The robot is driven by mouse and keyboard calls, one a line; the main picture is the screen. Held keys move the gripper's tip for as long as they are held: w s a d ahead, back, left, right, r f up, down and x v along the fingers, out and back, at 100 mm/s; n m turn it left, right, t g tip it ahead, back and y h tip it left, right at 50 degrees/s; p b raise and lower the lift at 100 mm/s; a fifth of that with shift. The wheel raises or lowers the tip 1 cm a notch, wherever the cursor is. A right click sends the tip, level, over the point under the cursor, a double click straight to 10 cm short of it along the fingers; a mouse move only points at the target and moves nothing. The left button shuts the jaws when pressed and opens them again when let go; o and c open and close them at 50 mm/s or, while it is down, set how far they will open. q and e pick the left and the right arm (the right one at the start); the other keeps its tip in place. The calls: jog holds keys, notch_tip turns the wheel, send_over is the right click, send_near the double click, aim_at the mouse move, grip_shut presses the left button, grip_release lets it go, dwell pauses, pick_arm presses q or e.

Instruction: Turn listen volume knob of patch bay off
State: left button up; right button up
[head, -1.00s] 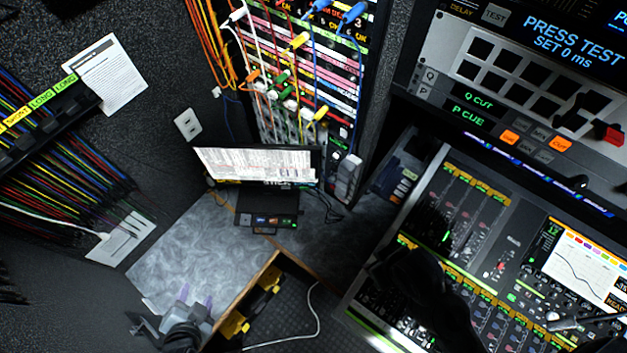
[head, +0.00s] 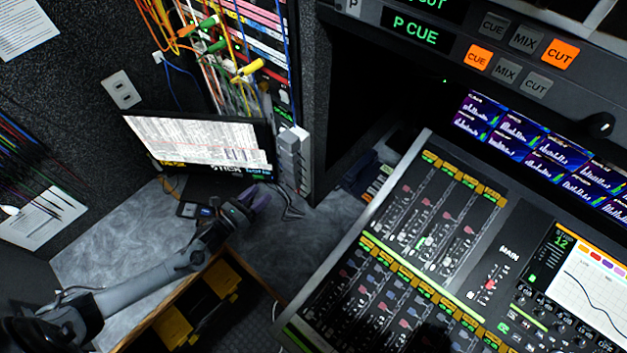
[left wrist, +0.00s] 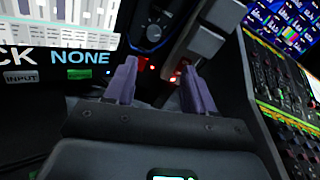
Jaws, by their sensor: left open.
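The listen volume knob (left wrist: 153,31) is a dark round knob on a black panel, seen at the top of the left wrist view. Pale dial marks surround it. I cannot make it out in the head view, where the patch bay rack (head: 262,62) stands at the top with its cables. My left gripper (head: 250,203) is open and empty, in front of the rack's foot and below the screen. In the left wrist view its purple fingers (left wrist: 156,82) stand apart, below the knob and not touching it. My right gripper is not in view.
A lit screen (head: 200,142) stands left of the rack's lower end. Grey blocks (head: 292,158) jut out by the rack's lower right edge, and close to the right finger in the wrist view. A mixing console (head: 440,235) fills the right. Bare grey counter (head: 110,240) lies left.

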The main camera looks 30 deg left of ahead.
pick_arm(q)
jog(key=w+b, duration=0.2)
jog(key=w, duration=1)
jog(key=shift+d, duration=0.45)
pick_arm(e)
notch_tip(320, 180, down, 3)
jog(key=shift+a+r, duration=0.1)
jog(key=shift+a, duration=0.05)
pick_arm(q)
grip_shut()
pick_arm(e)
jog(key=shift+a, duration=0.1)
